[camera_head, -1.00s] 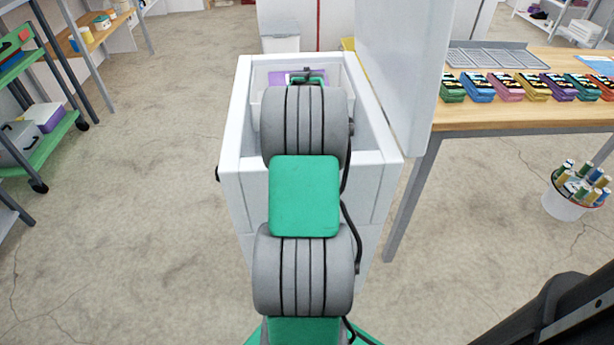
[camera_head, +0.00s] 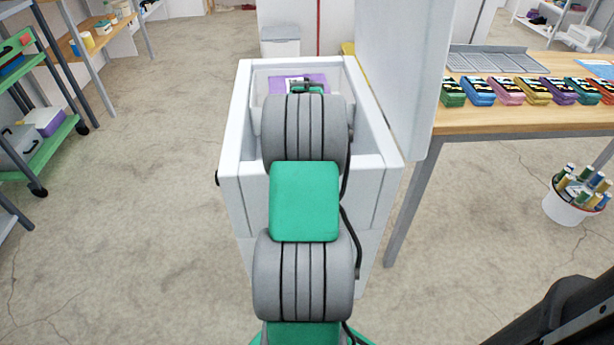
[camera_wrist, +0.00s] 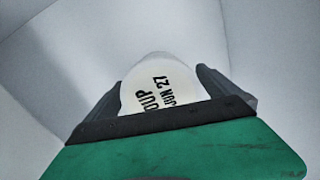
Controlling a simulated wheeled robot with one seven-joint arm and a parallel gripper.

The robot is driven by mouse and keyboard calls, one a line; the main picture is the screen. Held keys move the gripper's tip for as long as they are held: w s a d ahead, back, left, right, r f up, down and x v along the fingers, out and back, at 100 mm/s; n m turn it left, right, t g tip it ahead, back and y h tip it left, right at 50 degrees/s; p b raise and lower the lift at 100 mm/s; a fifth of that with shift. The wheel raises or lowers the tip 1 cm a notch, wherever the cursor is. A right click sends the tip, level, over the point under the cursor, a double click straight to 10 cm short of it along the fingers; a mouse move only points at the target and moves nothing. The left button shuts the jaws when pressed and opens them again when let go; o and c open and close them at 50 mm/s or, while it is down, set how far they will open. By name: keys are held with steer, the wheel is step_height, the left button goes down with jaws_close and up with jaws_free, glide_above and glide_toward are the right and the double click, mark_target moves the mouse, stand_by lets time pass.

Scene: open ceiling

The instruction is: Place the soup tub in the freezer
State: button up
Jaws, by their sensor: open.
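The soup tub (camera_wrist: 158,92) shows in the wrist view as a pale round top with dark lettering, "SOUP" partly cut off and "JUN 27". It sits between the two dark fingers of my gripper (camera_wrist: 161,78), which is open around it. I cannot tell if the fingers touch it. The white chest freezer (camera_head: 231,150) stands ahead in the head view, with its lid (camera_head: 405,75) raised on the right. My arm reaches over the freezer's opening. My fingers and the tub are hidden behind the arm there. Smooth pale surfaces surround the tub in the wrist view.
A purple item (camera_head: 316,80) with a white label lies at the far end inside the freezer. A wooden table (camera_head: 500,119) with colourful packs stands right. A shelf cart (camera_head: 50,150) stands left. A white bucket (camera_head: 567,208) holds bottles. Floor left of the freezer is clear.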

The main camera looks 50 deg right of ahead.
step_height(320, 180, up, 11)
steer(key=p, duration=0.2)
steer(key=shift+r+p, duration=0.15)
steer(key=shift+p, duration=0.2)
